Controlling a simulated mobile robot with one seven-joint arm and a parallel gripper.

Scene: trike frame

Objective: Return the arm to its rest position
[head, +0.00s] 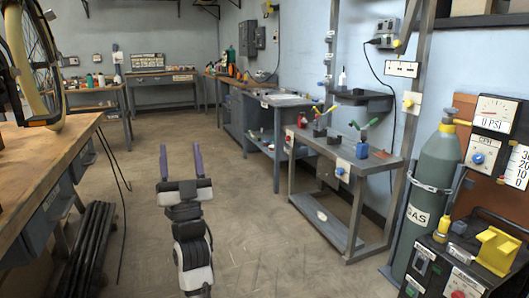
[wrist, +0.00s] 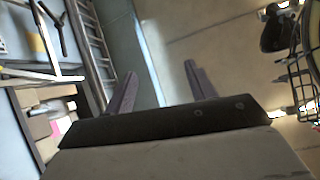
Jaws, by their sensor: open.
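My gripper (head: 181,162) is open and empty in the head view, its two purple fingers wide apart and pointing up over the bare floor. My white and black arm reaches up to it from the bottom of the picture. The wrist view also shows the gripper (wrist: 160,88) with nothing between its fingers. No part of the workshop touches the gripper in either view.
A wooden workbench (head: 45,165) with a wheel (head: 42,60) stands at the left. A grey metal bench (head: 375,168) and a gas cylinder (head: 425,190) stand at the right. The concrete floor (head: 260,240) between them is clear.

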